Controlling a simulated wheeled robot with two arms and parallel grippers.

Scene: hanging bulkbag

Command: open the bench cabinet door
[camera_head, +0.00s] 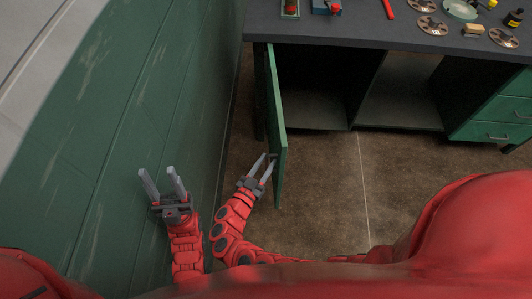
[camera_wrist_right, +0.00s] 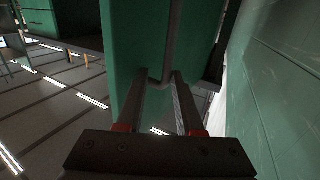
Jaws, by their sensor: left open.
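The bench cabinet door (camera_head: 276,128) is a green panel that stands swung out from the left of the bench, seen nearly edge-on. Its dark bar handle (camera_wrist_right: 173,40) shows on the green face in the right wrist view. My right gripper (camera_head: 263,168) is beside the door's near end. Its fingers (camera_wrist_right: 158,85) are apart, with the lower end of the handle showing in the gap; I cannot tell whether they touch it. My left gripper (camera_head: 161,180) is open and empty, further left in front of the green wall.
The dark bench top (camera_head: 350,30) carries small tools and parts. The cabinet interior (camera_head: 312,105) is exposed and looks empty. Green drawers (camera_head: 497,125) are at the right. The green wall (camera_head: 120,110) is close on the left. The floor (camera_head: 330,175) right of the door is clear.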

